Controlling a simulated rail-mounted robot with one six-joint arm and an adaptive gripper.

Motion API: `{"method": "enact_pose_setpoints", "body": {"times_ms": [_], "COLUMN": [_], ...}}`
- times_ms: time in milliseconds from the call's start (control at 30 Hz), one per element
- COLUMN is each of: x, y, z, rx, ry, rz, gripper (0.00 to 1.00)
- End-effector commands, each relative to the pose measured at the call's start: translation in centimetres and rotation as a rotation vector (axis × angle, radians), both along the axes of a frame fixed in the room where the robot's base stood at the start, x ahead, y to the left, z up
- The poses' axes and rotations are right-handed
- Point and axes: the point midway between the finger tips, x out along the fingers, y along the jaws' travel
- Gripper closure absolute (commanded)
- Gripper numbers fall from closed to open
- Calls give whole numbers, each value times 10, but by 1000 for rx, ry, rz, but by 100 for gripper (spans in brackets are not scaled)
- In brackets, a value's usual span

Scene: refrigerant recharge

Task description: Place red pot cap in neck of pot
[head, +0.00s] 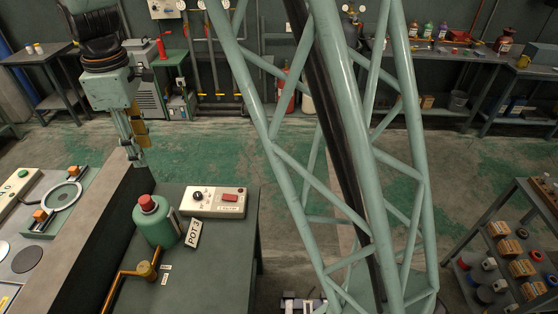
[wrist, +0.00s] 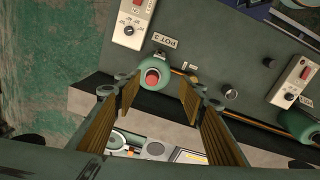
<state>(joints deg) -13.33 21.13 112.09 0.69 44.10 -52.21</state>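The green pot (head: 158,230) stands upright on the dark bench beside the "POT 3" label. The red pot cap (head: 148,203) is on top of the pot, at its neck; I cannot tell how deep it sits. In the wrist view the cap (wrist: 152,77) shows as a red disc within the round green pot (wrist: 152,68). My gripper (wrist: 158,96) is open, with its two ribbed fingers spread wide and nothing between them. The pot and cap show beyond the fingertips, in the gap. In the head view my gripper hangs behind and above the pot, to its upper left.
A control box (head: 213,201) with a knob and red switch lies right behind the pot. A copper pipe with a brass valve (head: 146,269) runs in front. The "POT 3" label (head: 193,233) stands close on the right. A left counter holds a ring fixture (head: 62,196).

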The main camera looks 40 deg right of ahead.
Motion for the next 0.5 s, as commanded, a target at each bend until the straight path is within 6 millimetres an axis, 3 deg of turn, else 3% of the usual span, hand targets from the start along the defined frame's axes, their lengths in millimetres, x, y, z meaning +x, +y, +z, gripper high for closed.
{"method": "enact_pose_setpoints", "body": {"times_ms": [500], "x": [-67], "y": [-45], "z": [76], "rx": [23], "ry": [-54], "rz": [-220], "gripper": [63]}}
